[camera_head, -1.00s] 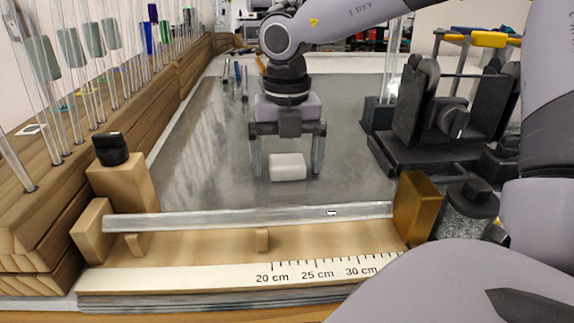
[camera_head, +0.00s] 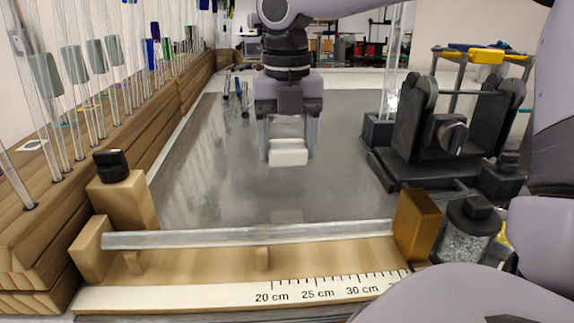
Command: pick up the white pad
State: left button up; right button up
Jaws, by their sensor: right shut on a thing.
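The white pad (camera_head: 288,153) is a small rounded block between the fingertips of my right gripper (camera_head: 288,150). The gripper points down and is shut on the pad, with one finger on each side. The pad is held above the grey work surface (camera_head: 215,190), and a faint pale reflection shows below it. My left gripper is not in view.
A clear glass rod (camera_head: 250,236) lies across a wooden measuring stand (camera_head: 200,267) in front. A rack of upright rods (camera_head: 40,180) lines the left. A black device (camera_head: 440,130) stands on the right, with a jar (camera_head: 468,230) nearer. The middle surface is clear.

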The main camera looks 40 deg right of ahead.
aim_at(287, 144)
notch_tip(287, 144, up, 14)
jog(key=shift+r+p, duration=0.1)
jog(key=shift+p, duration=0.7)
jog(key=shift+c, duration=1.2)
jog(key=o, duration=0.6)
jog(key=shift+c, duration=1.1)
